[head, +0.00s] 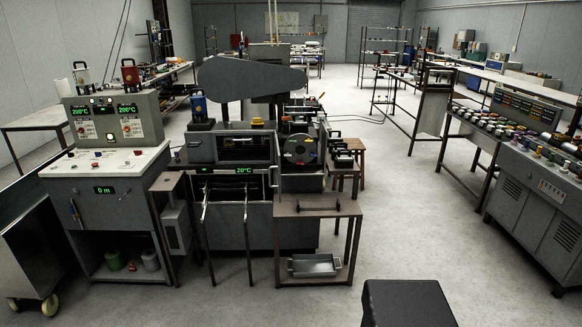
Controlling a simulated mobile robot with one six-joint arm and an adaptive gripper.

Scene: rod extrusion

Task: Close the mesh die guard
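The extrusion machine (238,148) stands in the middle of the head view, with a dark front and a green "20°C" readout. A round dark disc (300,150) with small coloured marks sits on its right front and looks like the die face. I cannot pick out a mesh guard clearly. The disc shows uncovered, and any guard near it is too small or dark to tell apart. My gripper is not in this view.
A small brown table (318,207) stands before the disc, with a metal tray (314,265) low beneath it. A control cabinet (108,170) stands left, a console (540,180) right. Open floor (400,225) lies between.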

